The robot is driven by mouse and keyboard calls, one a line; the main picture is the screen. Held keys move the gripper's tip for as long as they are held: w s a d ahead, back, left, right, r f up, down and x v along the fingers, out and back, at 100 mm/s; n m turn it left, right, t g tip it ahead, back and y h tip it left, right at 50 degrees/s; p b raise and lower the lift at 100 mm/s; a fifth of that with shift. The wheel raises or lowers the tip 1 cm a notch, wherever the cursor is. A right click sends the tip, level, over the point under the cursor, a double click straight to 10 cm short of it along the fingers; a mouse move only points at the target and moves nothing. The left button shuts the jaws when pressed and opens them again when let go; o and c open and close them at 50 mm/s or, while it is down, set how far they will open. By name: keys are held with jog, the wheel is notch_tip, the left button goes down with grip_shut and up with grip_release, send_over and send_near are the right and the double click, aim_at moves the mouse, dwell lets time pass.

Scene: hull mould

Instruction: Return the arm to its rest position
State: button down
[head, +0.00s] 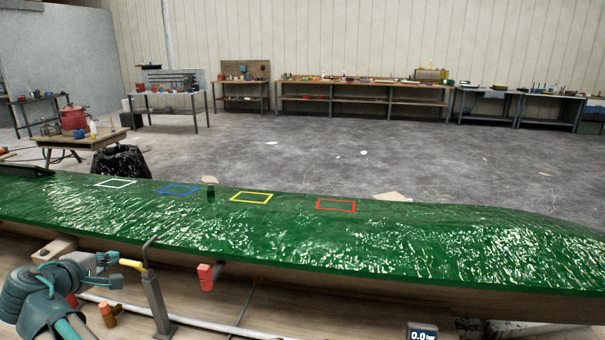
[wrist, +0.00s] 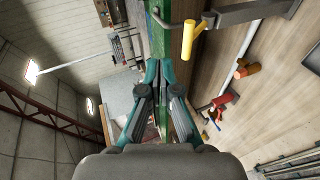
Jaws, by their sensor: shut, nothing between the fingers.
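My gripper (wrist: 160,70) is in the middle of the wrist view. Its two teal and grey fingers are close together, shut, with nothing between them. In the head view my teal and grey arm shows at the lower left, in front of the hull mould's near edge. The green hull mould (head: 300,235) runs across the head view, and its green edge (wrist: 158,28) shows beyond the fingertips in the wrist view. A yellow-ended handle (head: 132,265) on a metal post stands beside my arm; the yellow end (wrist: 193,40) also shows to the right of the fingers.
A black bin bag (head: 120,161) and workbenches (head: 365,90) stand behind, with open floor between.

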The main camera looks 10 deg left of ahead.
aim_at(144, 248)
jog(key=x, duration=0.4)
jog(key=p+x, duration=0.1)
jog(key=x, duration=0.3)
jog(key=f+x, duration=0.1)
jog(key=x, duration=0.4)
jog(key=shift+s+p, duration=0.15)
jog(key=shift+p, duration=0.2)
jog(key=shift+s+r, duration=0.1)
jog(key=shift+s, duration=0.1)
jog(key=r+b+v, duration=0.1)
jog(key=v, duration=1)
jog(key=shift+s+b, duration=0.15)
jog(key=shift+b, duration=0.15)
jog(key=shift+d+r, duration=0.1)
